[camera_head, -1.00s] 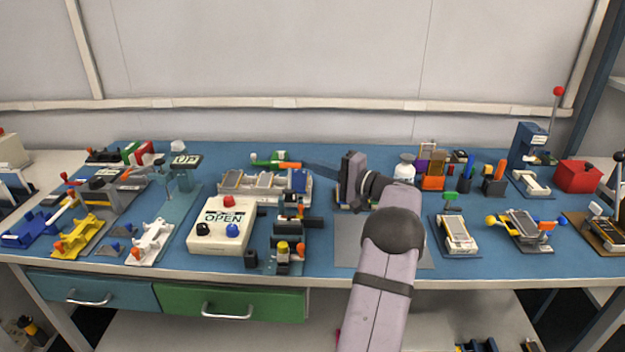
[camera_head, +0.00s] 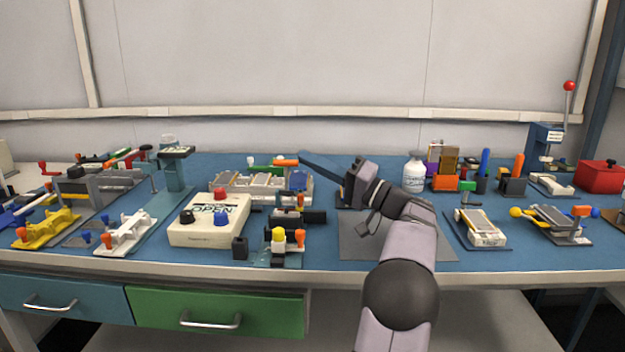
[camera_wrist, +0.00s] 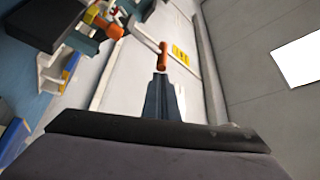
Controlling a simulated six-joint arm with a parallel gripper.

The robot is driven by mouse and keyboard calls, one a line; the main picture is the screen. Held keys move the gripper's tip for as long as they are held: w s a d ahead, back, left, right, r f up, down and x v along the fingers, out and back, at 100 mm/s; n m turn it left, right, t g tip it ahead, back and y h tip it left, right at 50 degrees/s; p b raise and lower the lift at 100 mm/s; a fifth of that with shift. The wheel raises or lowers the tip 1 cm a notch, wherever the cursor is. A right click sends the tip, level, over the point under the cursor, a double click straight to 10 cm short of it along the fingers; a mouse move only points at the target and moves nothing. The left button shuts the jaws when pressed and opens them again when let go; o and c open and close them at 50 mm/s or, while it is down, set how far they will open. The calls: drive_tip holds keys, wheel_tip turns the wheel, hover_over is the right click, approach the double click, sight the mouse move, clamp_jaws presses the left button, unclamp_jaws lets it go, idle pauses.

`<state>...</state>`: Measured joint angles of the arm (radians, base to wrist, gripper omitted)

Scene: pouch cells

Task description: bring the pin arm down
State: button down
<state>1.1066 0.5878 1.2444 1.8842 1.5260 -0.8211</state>
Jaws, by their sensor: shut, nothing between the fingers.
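The lever I take to be the pin arm has an orange grip (camera_head: 286,162). It reaches out level at the back of a fixture (camera_head: 262,183) in the middle of the table. In the wrist view the orange grip (camera_wrist: 162,56) sits on a pale bar just past my fingertips. My gripper (camera_head: 302,154) is shut and empty, its long dark fingers pointing left at the grip. It also shows in the wrist view (camera_wrist: 160,76), with the tips close below the grip. I cannot tell whether they touch. The pin itself is not distinguishable.
A white box with buttons (camera_head: 209,219) stands in front of the fixture. A small fixture with a yellow knob (camera_head: 278,236) is to its right. A white bottle (camera_head: 414,174) and several coloured blocks stand right of my arm.

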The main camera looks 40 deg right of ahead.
drive_tip(key=shift+s+a+f+b, duration=1.15)
drive_tip(key=shift+s+a+b, duration=0.1)
drive_tip(key=shift+b, duration=2.4)
wheel_tip(320, 180, up, 4)
drive_tip(key=d+p, duration=0.2)
drive_tip(key=p, duration=0.3)
drive_tip(key=s+d+f, duration=0.4)
drive_tip(key=s, duration=0.3)
drive_tip(key=shift+d+f, duration=0.15)
drive_tip(key=shift+f, duration=0.25)
drive_tip(key=shift+s, duration=0.1)
